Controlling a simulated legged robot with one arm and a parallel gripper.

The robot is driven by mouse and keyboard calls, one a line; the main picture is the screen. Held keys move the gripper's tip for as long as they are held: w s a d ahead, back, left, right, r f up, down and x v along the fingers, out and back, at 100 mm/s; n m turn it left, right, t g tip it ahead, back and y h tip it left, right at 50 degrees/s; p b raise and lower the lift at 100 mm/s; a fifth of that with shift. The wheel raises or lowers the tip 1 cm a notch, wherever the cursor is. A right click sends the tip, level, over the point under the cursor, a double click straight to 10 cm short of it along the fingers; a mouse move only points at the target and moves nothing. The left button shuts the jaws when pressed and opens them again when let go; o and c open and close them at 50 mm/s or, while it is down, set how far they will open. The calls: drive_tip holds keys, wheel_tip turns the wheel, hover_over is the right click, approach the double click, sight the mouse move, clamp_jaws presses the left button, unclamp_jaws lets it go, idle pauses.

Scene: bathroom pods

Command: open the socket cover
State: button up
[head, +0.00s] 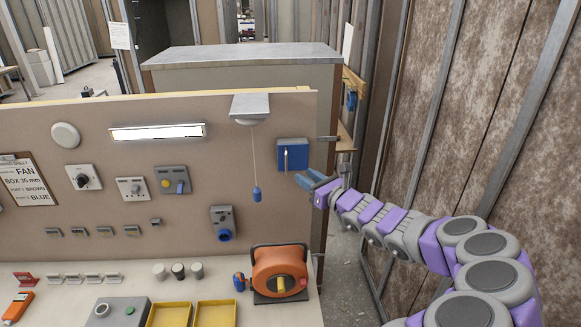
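A grey socket unit (223,222) with a round blue cover (225,235) is mounted low on the upright board. The cover appears shut over the socket face. A blue box (291,160) with a pale vertical bar on its front is fixed near the board's right edge. My gripper (307,178) has blue fingers and is just below and right of the blue box, right of and above the grey socket unit. Its fingers are apart with nothing between them. I cannot tell whether a fingertip touches the board.
A pull cord (256,170) with a blue end hangs between the socket unit and blue box. An orange cable reel (279,270) stands on the bench below. Yellow trays (215,314) lie at the front. A stud wall (480,110) bounds the right side.

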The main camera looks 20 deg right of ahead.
sight(290, 166)
drive_tip(key=x, duration=0.8)
drive_tip(key=shift+a, duration=0.2)
clamp_jaws()
idle(1.2)
